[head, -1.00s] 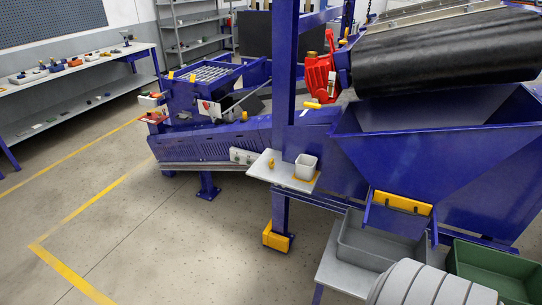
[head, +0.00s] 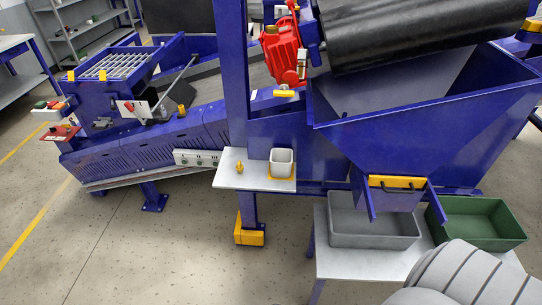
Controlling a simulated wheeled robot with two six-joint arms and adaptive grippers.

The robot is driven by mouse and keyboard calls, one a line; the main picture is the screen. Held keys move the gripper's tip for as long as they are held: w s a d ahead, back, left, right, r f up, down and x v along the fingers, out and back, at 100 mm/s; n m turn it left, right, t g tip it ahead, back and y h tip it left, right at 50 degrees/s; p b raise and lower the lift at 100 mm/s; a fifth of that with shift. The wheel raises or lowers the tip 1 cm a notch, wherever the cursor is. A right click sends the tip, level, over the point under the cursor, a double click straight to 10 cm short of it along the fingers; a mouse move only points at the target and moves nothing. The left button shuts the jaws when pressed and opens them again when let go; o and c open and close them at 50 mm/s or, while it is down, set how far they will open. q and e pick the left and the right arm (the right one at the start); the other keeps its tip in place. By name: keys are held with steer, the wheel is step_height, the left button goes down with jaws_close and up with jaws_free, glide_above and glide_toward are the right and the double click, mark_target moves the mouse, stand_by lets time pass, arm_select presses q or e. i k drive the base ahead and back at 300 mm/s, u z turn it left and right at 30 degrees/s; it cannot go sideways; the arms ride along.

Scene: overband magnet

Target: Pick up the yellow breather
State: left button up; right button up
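A small yellow piece, which looks like the breather (head: 239,167), stands on a light grey shelf plate (head: 226,180) fixed to the blue frame. It is small, and its fine shape is hard to make out. A white square cup (head: 281,162) stands to its right on a yellow patch of the same plate. Neither of my grippers is in view, and nothing touches the yellow piece.
A blue post (head: 232,80) rises behind the plate. A red gearmotor (head: 281,50) and a blue hopper (head: 430,120) are above and right. A grey bin (head: 375,240) and a green bin (head: 480,241) stand lower right. Open floor lies front left.

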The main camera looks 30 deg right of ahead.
mark_target(239, 167)
steer(key=z, duration=1.05)
steer(key=i, duration=0.95)
steer(key=z, duration=0.9)
